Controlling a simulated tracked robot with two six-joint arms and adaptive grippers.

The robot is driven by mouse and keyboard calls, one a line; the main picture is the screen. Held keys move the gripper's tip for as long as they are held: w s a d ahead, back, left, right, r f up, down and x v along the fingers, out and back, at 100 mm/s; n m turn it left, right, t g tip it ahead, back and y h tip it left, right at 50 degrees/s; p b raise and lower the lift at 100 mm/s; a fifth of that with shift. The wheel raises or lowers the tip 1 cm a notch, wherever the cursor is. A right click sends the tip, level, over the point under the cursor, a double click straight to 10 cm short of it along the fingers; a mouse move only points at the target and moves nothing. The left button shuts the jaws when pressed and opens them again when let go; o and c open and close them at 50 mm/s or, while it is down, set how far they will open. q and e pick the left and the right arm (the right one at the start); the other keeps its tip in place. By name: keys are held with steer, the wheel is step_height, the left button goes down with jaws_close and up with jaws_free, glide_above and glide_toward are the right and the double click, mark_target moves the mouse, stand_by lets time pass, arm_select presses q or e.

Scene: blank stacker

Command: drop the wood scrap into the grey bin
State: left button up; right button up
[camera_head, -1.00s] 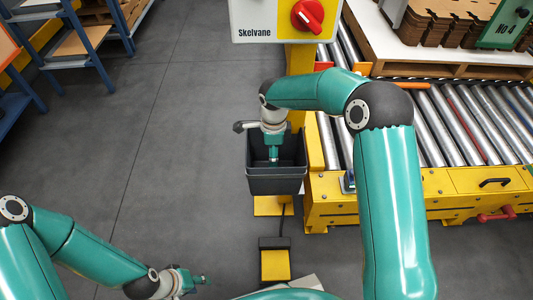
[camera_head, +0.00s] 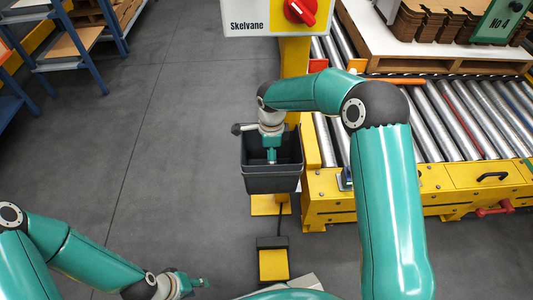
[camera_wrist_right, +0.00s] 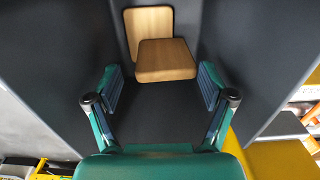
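Beyond the fingertips are two light-brown wood pieces, a nearer wood scrap (camera_wrist_right: 165,62) overlapping another wood piece (camera_wrist_right: 148,22), inside the dark walls of the bin (camera_wrist_right: 60,50). My left gripper (camera_head: 196,283) is low at the left over the floor, apart from the bin; its finger opening is too small to tell.
A yellow conveyor frame (camera_head: 328,186) with metal rollers (camera_head: 440,110) is close to the bin's right. A control box with a red knob (camera_head: 300,10) is behind it. A yellow pedal (camera_head: 273,265) is in front. Blue shelving (camera_head: 85,40) is far left; the floor between is clear.

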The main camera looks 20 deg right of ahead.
steer(key=shift+o, duration=0.2)
steer(key=shift+r+p, duration=0.5)
steer(key=shift+r, duration=0.1)
step_height(320, 180, up, 8)
steer(key=p, duration=0.2)
steer(key=shift+f, duration=0.2)
steer(key=shift+s, duration=0.1)
